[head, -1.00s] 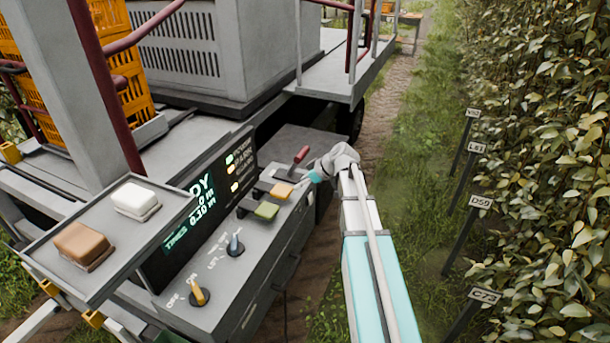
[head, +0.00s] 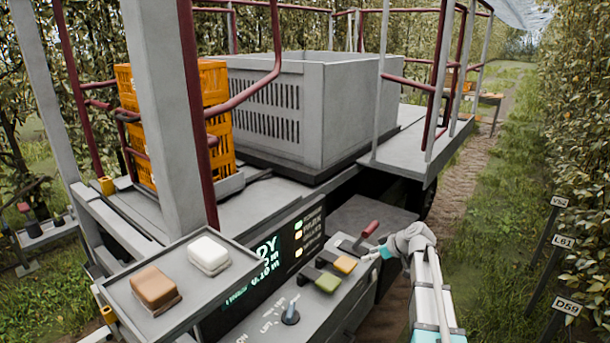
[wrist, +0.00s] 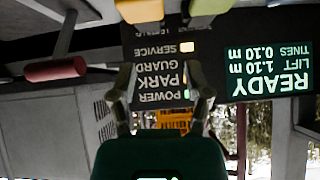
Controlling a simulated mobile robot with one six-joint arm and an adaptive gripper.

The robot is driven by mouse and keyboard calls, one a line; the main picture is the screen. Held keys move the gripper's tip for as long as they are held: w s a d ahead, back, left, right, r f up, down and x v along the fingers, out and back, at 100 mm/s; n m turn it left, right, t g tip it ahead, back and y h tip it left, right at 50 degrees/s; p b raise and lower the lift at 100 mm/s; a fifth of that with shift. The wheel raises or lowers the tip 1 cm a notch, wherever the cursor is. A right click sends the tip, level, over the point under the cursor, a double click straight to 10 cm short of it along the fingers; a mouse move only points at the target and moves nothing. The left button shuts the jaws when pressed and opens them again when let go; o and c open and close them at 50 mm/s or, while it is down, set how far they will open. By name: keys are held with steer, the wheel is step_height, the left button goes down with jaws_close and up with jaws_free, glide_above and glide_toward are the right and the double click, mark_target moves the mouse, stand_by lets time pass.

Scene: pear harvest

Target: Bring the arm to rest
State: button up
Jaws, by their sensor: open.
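My arm (head: 432,300) reaches up from the lower right in the head view, bent at its far end over the side of the control console (head: 330,305). My gripper (wrist: 160,92) is open and empty in the wrist view, its two dark fingers apart in front of the console's display panel. The wrist picture is upside down. The display (wrist: 270,72) reads READY, LIFT 1.10 m, TINES 0.10 m. A red-handled lever (head: 369,230) stands beside the gripper end; it also shows in the wrist view (wrist: 55,70). No contact is visible.
A tray (head: 170,322) holds a brown and a white block. The grey bin (head: 340,110) and railings stand behind. Grass and row signs lie right.

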steer(key=s+a+f+m+g+h+b, duration=0.2)
steer(key=s+a+f+m, duration=0.1)
steer(key=s, duration=0.4)
steer(key=s+a+f+m+g+h+b, duration=0.2)
steer(key=s+a+f+m, duration=0.1)
steer(key=s, duration=0.5)
steer(key=s+a+f+m+g+h+b, duration=0.2)
steer(key=s+a+f+h, duration=0.1)
steer(key=s+a+f, duration=0.2)
steer(key=s+f, duration=0.2)
steer(key=s, duration=0.1)
steer(key=shift+s+a+m+b, duration=0.2)
steer(key=shift+a+m+b, duration=0.1)
steer(key=shift+m+b, duration=0.1)
